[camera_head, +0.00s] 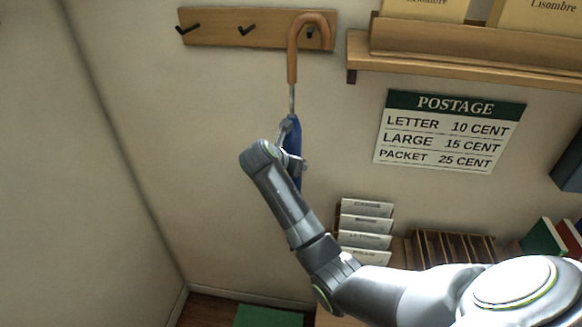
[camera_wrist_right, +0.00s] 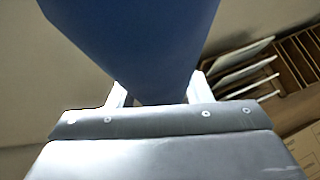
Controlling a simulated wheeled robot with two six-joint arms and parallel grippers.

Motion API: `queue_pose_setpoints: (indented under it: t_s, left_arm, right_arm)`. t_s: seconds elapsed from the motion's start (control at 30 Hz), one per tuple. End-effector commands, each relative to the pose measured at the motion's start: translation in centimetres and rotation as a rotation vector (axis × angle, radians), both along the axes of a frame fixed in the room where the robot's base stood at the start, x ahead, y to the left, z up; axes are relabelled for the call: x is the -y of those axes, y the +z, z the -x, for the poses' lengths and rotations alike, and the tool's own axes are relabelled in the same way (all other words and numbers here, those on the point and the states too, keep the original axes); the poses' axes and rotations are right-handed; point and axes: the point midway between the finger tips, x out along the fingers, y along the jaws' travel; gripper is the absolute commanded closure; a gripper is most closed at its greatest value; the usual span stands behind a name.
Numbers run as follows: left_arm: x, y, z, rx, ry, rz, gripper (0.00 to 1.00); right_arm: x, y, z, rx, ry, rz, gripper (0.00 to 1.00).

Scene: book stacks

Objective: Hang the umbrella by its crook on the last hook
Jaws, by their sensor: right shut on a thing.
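The umbrella has a brown crook handle (camera_head: 293,62), a thin metal shaft and a furled blue canopy (camera_head: 293,133). It is upright, with the crook's bend in front of the right end of the wooden hook rail (camera_head: 215,27). The last hook (camera_head: 311,33) shows partly inside the crook's opening; I cannot tell whether the crook rests on it. My right gripper (camera_head: 291,161) is shut on the blue canopy below the shaft. In the right wrist view the canopy (camera_wrist_right: 140,45) fills the space between the fingers. My left gripper is not in view.
Two other dark hooks, the left one (camera_head: 188,28) and the middle one (camera_head: 246,30), look empty. A wooden shelf (camera_head: 450,62) with yellow books is right of the rail. Below are a postage sign (camera_head: 450,131), envelopes (camera_head: 366,226) and a slotted wooden rack (camera_head: 450,247).

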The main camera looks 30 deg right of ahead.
Motion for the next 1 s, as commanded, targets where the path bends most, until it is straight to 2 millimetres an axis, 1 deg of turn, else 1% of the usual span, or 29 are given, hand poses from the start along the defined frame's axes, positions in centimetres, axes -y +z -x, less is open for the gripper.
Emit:
queue_pose_setpoints:
  t_s: [0.23,0.5,0.7,1.0]
  left_arm:
    - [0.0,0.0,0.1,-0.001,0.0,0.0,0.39]
    - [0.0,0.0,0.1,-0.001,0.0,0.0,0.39]
    - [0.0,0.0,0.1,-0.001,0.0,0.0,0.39]
    - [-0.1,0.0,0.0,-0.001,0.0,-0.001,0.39]
  right_arm:
    - [1.0,0.1,-1.2,0.002,-0.001,0.002,1.0]
    - [1.5,-1.1,-2.0,0.002,0.001,0.001,1.0]
    - [1.6,-1.7,-2.1,0.002,0.0,0.001,1.0]
    - [1.6,-1.8,-2.2,0.004,0.0,0.001,1.0]
